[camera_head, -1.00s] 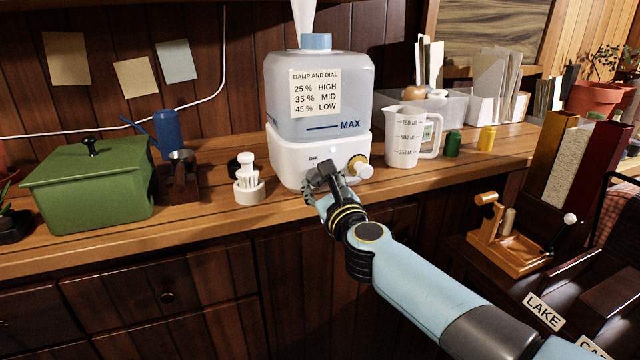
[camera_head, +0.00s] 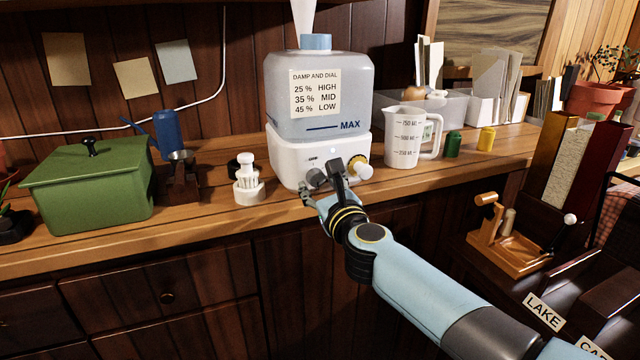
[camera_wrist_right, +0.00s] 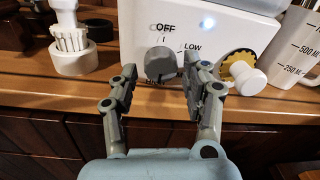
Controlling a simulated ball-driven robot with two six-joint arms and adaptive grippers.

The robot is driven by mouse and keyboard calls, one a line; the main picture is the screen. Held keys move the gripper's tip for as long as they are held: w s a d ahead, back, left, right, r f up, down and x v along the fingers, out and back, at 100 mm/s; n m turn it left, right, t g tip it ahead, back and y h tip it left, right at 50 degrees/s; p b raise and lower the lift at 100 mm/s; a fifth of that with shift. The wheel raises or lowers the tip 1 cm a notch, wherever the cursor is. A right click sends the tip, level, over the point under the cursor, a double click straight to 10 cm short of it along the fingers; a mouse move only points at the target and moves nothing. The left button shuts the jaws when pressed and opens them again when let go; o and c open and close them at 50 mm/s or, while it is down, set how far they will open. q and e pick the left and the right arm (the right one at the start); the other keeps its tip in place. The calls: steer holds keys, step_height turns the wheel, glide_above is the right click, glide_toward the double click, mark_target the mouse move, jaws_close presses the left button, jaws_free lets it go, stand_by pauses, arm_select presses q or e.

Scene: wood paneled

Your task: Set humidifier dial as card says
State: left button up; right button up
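The humidifier (camera_head: 318,100) stands on the wooden counter, with a translucent tank and a white base. Its card (camera_head: 315,93) reads "DAMP AND DIAL: 25 % HIGH, 35 % MID, 45 % LOW". A grey dial (camera_wrist_right: 160,63) sits on the base front, below "OFF" and left of "LOW" in the right wrist view; its exact setting is unclear. A lamp (camera_wrist_right: 208,22) glows on the base. My right gripper (camera_wrist_right: 160,66) is open in front, a finger on each side of the dial; I cannot tell whether the right finger touches it. My left gripper is not in view.
A yellow-and-white knob (camera_head: 359,168) protrudes right of the dial, close to my fingers. A measuring jug (camera_head: 403,140) stands to the right. A white brush holder (camera_head: 248,188) and a green box (camera_head: 90,185) stand to the left. No hygrometer reading is legible.

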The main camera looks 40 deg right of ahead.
steer(key=shift+o, duration=0.4)
steer(key=shift+r, duration=0.1)
steer(key=v, duration=1.2)
steer(key=s+a+f+n+g+y+b, duration=0.15)
steer(key=s+f+n, duration=0.4)
steer(key=f, duration=0.65)
steer(key=s+f+n+g+y, duration=0.1)
steer(key=s+f+n+g, duration=0.4)
steer(key=f, duration=0.7)
steer(key=s+a+f+n+g+y+b, duration=0.1)
steer(key=s+f+n, duration=0.2)
steer(key=f+n, duration=0.65)
steer(key=s+f+n+g, duration=0.3)
steer(key=s+f+n, duration=0.2)
steer(key=s, duration=0.5)
steer(key=s+f+n+g, duration=0.3)
steer(key=s+f+n, duration=0.3)
steer(key=s, duration=0.4)
steer(key=s+d+f+n+g, duration=0.1)
steer(key=s+f+n+g, duration=0.2)
steer(key=s+f+n, duration=0.3)
steer(key=s+f+b, duration=0.1)
steer(key=s, duration=0.3)
steer(key=shift+y, duration=0.35)
